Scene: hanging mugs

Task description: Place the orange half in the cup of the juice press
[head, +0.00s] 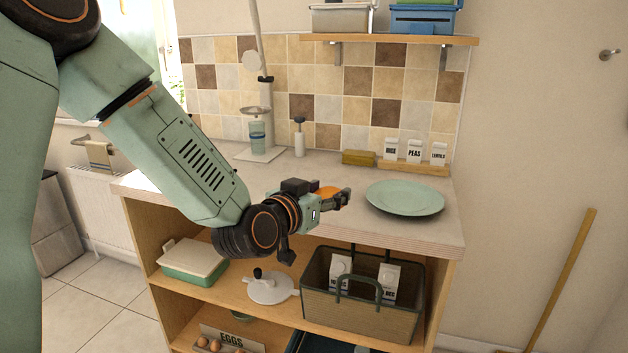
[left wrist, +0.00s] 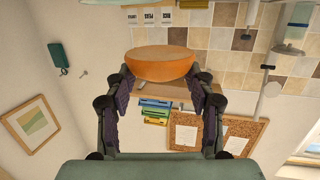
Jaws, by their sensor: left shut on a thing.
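The orange half (head: 326,190) is held in my left gripper (head: 338,197), above the front part of the counter. In the left wrist view the orange half (left wrist: 160,65) sits between the two fingertips, its flat cut face toward the top of the picture. In the head view the fingers and wrist hide part of it. The juice press (head: 266,95) stands at the back left of the counter, with a tall lever, a ring-like cup (head: 256,110) and a bluish glass below it. My gripper is in front and to the right of the press, well apart from it. My right gripper is not visible.
A pale green plate (head: 404,197) lies on the counter to the right of my gripper. A soap bottle (head: 299,140) stands right of the press. A yellow sponge-like block (head: 358,157) and labelled white containers (head: 414,152) are along the back wall. Counter space (head: 235,170) before the press is clear.

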